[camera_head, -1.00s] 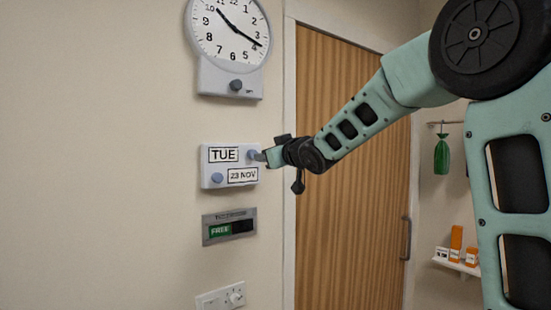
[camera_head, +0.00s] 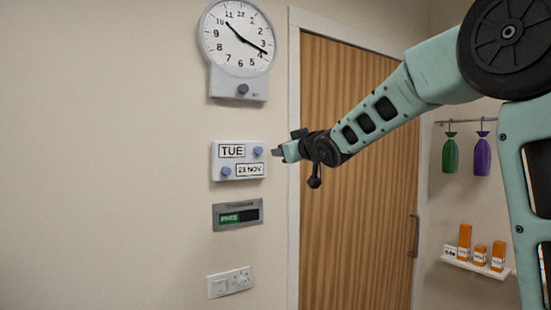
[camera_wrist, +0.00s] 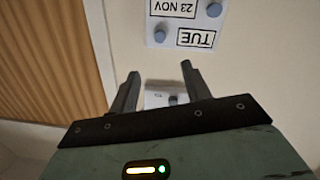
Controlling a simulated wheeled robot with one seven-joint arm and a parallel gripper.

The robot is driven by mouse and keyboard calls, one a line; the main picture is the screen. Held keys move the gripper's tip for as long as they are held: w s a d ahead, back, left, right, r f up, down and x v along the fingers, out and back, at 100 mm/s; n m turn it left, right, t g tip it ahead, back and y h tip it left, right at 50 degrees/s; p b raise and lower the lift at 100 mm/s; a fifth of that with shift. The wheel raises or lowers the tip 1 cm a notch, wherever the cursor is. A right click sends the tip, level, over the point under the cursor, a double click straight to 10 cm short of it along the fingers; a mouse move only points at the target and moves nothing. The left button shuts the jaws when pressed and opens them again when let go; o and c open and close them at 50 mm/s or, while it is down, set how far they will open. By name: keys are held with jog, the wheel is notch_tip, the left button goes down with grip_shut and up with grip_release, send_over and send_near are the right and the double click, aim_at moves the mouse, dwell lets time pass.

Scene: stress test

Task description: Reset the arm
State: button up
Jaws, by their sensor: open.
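My gripper (camera_head: 278,152) is at the end of my green arm, just right of the wall calendar (camera_head: 239,172). In the head view a small gap shows between the fingertips and the calendar's upper right knob (camera_head: 258,151). In the wrist view my gripper (camera_wrist: 160,85) has its two fingers spread apart with nothing between them. The calendar (camera_wrist: 161,35) appears upside down there, beyond the fingertips, reading TUE and 23 NOV.
A wall clock (camera_head: 237,45) hangs above the calendar. A sliding sign (camera_head: 238,214) and a switch plate (camera_head: 230,282) are below it. A wooden door (camera_head: 345,220) is behind my arm. At right are a green bag (camera_head: 449,155), a purple bag (camera_head: 481,156) and a shelf (camera_head: 470,266) with orange containers.

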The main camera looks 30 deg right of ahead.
jog(key=s+a+f+g+y+b, duration=0.1)
jog(key=s+a+f+g+b, duration=0.15)
jog(key=s+a+f, duration=0.4)
jog(key=s+a+f+n+g+y+b, duration=0.1)
jog(key=s+a+f+g, duration=0.25)
jog(key=a+f, duration=0.65)
jog(key=s+a+f+g+y+b, duration=0.1)
jog(key=s+a+f+g+b, duration=0.3)
jog(key=f, duration=0.7)
jog(key=s+a+f+n+g, duration=0.1)
jog(key=s+f+g, duration=0.1)
jog(key=s+f, duration=0.3)
jog(key=s+a+f+n+g+h+b, duration=0.1)
jog(key=s+f, duration=0.4)
jog(key=s, duration=0.9)
jog(key=s+a+f+n+g+h+b, duration=0.1)
jog(key=s+f+g, duration=0.3)
jog(key=s, duration=0.5)
notch_tip(320, 180, down, 2)
jog(key=shift+s+a+f+n, duration=0.15)
jog(key=shift+a+n, duration=0.25)
jog(key=shift+a, duration=0.5)
